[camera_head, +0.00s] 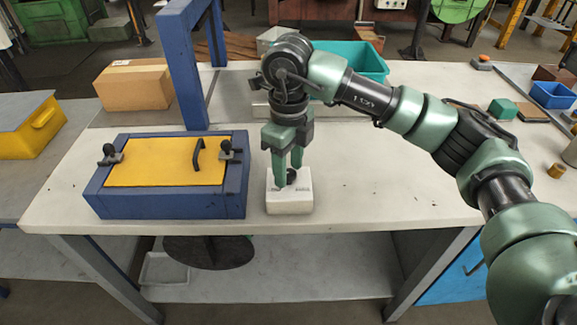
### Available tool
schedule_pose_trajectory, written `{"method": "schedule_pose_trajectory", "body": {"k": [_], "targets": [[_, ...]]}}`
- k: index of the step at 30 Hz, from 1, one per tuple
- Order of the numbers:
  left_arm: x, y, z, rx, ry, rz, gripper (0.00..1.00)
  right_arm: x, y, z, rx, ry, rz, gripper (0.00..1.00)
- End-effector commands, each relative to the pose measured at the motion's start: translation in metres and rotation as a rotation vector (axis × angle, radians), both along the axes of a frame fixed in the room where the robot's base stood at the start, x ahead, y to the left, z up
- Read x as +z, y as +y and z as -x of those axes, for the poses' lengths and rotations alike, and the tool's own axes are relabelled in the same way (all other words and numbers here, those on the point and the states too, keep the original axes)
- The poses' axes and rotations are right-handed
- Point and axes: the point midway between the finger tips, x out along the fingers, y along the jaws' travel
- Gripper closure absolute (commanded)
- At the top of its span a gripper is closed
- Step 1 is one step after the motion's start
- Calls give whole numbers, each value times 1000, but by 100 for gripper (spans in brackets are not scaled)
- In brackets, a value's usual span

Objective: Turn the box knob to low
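The white box (290,204) sits near the front edge of the table, with a dark round knob (291,176) on top. My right gripper (288,176) points down over the box, its green fingers a little apart and down at the knob. One finger is at the knob's left and partly covers it; the other is behind it. I cannot tell whether the fingers press on the knob. The knob's pointer and setting cannot be made out. My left gripper is not in view.
A blue case with a yellow lid (166,161) stands just left of the box, below a blue post (184,75). A cardboard box (133,86) and a teal bin (352,58) are farther back. The table right of the white box is clear beneath my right arm.

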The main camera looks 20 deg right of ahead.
Motion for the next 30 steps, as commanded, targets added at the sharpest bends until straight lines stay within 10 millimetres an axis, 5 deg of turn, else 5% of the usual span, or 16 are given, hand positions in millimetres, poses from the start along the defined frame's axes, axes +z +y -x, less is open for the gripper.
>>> {"method": "schedule_pose_trajectory", "body": {"k": [11,24,30], "targets": [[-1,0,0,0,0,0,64,2,0,0,-1,1,0,48],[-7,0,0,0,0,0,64,68,0,0,-1,0,0,48],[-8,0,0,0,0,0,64,77,0,0,0,1,0,48]]}}
